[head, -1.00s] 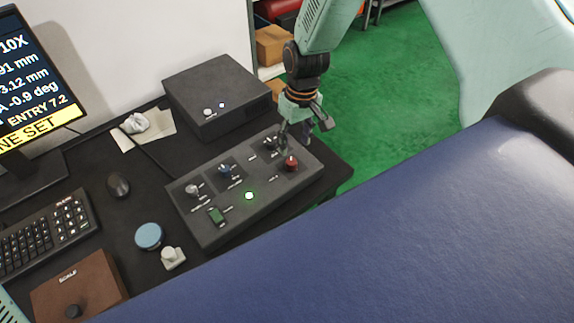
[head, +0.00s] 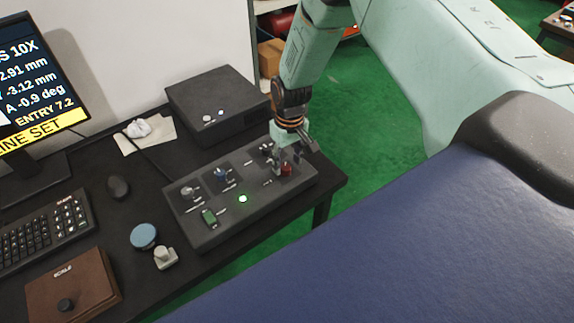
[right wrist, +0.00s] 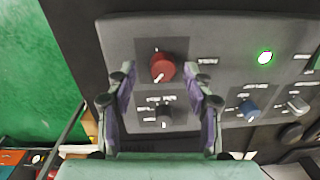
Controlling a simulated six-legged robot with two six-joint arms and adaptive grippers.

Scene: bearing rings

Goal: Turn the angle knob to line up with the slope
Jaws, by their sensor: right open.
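The dark control box (head: 240,222) lies on the black desk with several knobs, a green switch (head: 209,217) and a lit green lamp (head: 242,198). At its right end is a red knob (head: 286,170), also in the right wrist view (right wrist: 162,67), with a white mark beside it. A dark knob (right wrist: 165,115) and a blue knob (right wrist: 249,109) are nearby. The labels are too small to read, so I cannot tell which is the angle knob. My right gripper (head: 284,163) is open; in the wrist view its fingertips (right wrist: 160,72) stand either side of the red knob. My left gripper is out of view.
A monitor (head: 35,85) reads "A -0.9 deg" and "LINE SET". A black box (head: 215,100) stands behind the control box. A keyboard (head: 45,235), mouse (head: 118,187), blue round piece (head: 144,236) and brown box (head: 72,285) lie left. A blue padded surface (head: 420,240) is in front.

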